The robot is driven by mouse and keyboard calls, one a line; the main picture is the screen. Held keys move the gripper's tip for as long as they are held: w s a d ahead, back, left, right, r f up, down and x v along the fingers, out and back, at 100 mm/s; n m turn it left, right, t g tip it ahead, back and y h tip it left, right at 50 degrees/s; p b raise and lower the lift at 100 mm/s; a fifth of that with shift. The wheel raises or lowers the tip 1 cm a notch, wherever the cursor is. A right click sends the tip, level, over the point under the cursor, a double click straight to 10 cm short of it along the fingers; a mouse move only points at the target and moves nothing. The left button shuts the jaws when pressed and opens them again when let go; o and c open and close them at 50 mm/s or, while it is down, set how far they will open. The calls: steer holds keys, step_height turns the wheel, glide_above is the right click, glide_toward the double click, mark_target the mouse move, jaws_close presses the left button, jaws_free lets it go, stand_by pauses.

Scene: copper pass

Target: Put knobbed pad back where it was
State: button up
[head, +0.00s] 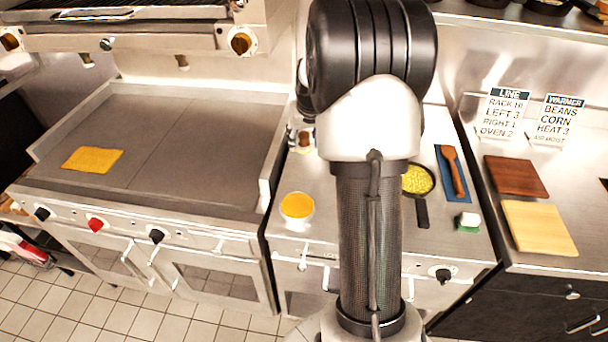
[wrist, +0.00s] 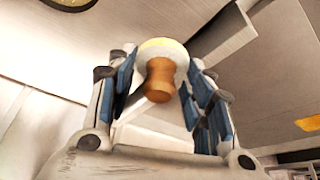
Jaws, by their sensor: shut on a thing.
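The knobbed pad (wrist: 166,47) shows in the wrist view as a pale cream round disc with a turned wooden knob (wrist: 160,84). My gripper (wrist: 157,74) is shut on the knobbed pad, with its blue-padded fingers on either side of the knob. The exact contact of the fingers with the knob is hard to see.
A griddle (head: 195,135) with a yellow cloth (head: 93,160) lies left. A tub of orange contents (head: 297,206), a pan of corn (head: 417,180), a wooden turner (head: 453,170) on a blue mat and a green-and-white block (head: 467,222) stand on the counter. Two boards (head: 540,228) (head: 515,177) lie right.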

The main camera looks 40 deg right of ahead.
step_height(320, 180, down, 12)
steer(key=b, duration=0.3)
steer(key=shift+f, duration=0.2)
steer(key=shift+f+b, duration=0.2)
steer(key=shift+b, duration=0.15)
steer(key=o, duration=0.9)
steer(key=shift+r, duration=0.1)
